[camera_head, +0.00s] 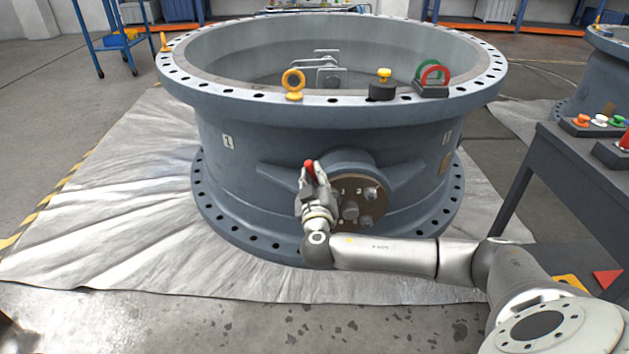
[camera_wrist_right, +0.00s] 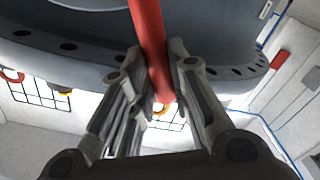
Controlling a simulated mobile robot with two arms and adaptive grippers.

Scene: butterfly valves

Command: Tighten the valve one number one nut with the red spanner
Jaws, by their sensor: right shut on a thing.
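Valve one (camera_head: 228,118) is a large blue-grey flanged ring with a "1" label on its side. A brown round plate (camera_head: 347,213) on its front carries several nuts and small numbers. A nut (camera_head: 370,194) shows at its upper right. The plate's upper left is partly covered by my right gripper (camera_head: 313,181), so I cannot make out the number one nut. This gripper is shut on the red spanner (camera_head: 309,164). The spanner's red handle (camera_wrist_right: 149,35) runs between the fingers in the right wrist view. Its working end is hidden. My left gripper is not in view.
A yellow ring bolt (camera_head: 293,83), a dark block with a yellow knob (camera_head: 382,88) and a stand with red and green rings (camera_head: 431,78) sit on the top flange. A dark table (camera_head: 560,150) stands at the right. A silvery sheet (camera_head: 110,200) covers the floor.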

